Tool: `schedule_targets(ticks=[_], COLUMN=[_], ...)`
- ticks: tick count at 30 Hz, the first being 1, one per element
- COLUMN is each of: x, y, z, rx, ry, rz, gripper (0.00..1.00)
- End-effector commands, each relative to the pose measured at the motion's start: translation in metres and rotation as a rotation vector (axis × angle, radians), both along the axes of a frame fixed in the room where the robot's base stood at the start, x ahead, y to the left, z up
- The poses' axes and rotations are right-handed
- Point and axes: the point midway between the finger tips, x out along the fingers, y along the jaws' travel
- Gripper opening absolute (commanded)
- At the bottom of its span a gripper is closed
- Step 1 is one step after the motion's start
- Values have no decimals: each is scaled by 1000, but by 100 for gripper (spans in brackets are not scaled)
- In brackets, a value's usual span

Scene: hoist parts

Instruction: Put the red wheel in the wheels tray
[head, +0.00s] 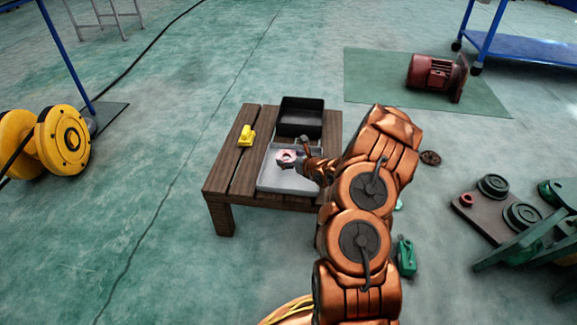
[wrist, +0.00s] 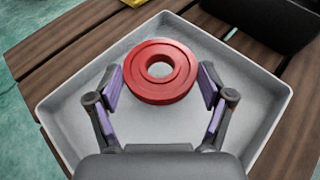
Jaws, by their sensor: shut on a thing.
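The red wheel (wrist: 160,88), a thick ring with a centre hole, is between the two purple-padded fingers of my gripper (wrist: 161,77) in the wrist view. My gripper is shut on it. The wheel lies over the light grey tray (wrist: 72,122); I cannot tell whether it touches the tray floor. In the head view the wheel (head: 287,157) shows small, over the upper part of the grey tray (head: 285,182), with my arm reaching in from the right. No label shows on the tray.
A black tray (head: 301,104) stands behind the grey one on the wooden table (head: 222,178). A yellow part (head: 246,135) lies on the table at left. Green parts (head: 405,256) and a dark wheel (head: 430,158) lie on the floor at right.

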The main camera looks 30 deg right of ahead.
Motion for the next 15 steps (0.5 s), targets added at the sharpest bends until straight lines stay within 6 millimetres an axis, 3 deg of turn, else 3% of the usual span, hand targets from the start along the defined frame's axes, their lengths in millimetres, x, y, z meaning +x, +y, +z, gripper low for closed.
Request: schedule_targets(ticks=[9,15], x=[16,15], y=[-2,-2], z=[0,-25], rx=[-1,0], ry=[-4,-4], rz=[2,1], gripper=[19,19])
